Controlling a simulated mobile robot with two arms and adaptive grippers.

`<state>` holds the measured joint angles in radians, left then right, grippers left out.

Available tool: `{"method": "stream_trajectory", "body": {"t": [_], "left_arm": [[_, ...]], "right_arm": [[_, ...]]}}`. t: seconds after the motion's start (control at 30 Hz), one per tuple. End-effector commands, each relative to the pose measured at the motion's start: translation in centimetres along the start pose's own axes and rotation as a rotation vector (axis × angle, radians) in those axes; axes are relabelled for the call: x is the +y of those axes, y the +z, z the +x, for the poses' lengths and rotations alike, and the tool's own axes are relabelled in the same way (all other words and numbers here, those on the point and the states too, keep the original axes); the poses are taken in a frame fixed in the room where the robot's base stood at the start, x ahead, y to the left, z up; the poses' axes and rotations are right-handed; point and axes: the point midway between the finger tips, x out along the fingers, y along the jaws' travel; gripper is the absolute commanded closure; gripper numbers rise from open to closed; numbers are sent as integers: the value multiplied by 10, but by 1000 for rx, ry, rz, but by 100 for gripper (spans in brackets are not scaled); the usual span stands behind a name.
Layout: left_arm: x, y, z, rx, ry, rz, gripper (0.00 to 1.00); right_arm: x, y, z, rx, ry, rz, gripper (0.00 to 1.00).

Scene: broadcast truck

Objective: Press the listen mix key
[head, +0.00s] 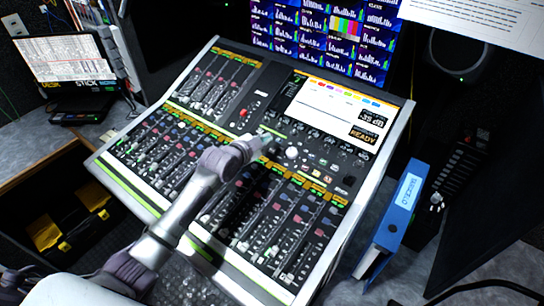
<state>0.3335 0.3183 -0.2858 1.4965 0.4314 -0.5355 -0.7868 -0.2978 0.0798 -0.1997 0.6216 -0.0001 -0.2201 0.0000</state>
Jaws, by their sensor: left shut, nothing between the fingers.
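The mixing console (404,112) stands tilted on the desk, with faders, rows of small keys and a lit screen (335,105) showing "-35 dB" and "READY". My left arm reaches over the console from the lower left. My left gripper (268,140) is shut and empty over the middle of the panel, just left of a white round knob (292,153). I cannot tell whether its tips touch the panel. Small lit coloured keys (318,174) lie right of it. Key labels are too small to read, so I cannot tell which is the listen mix key. The arm hides part of the panel.
A blue binder (400,215) stands close to the console's right side. Behind are a wall of meter screens (325,35) and a speaker (458,55). A laptop (65,60) is at the far left. A black-and-yellow case (68,220) sits below the left desk.

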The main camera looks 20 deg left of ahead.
Motion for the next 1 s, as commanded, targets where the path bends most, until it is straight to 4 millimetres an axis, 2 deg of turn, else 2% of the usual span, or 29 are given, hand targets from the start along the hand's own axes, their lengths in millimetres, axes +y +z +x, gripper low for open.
{"method": "stream_trajectory", "body": {"t": [0.03, 0.1, 0.33, 1.0], "left_arm": [[9, 10, 9, 0, 0, -1, 100], [14, 14, 15, 1, 0, -1, 100], [23, 23, 30, 1, 0, 1, 100], [26, 25, 35, 0, 0, 0, 100]], "right_arm": [[-2, 1, 16, 1, -2, 0, 54], [-3, 2, 26, 1, -3, 0, 54], [-4, 4, 44, 1, -4, 0, 54], [0, 8, 48, -4, 0, -1, 54]]}}
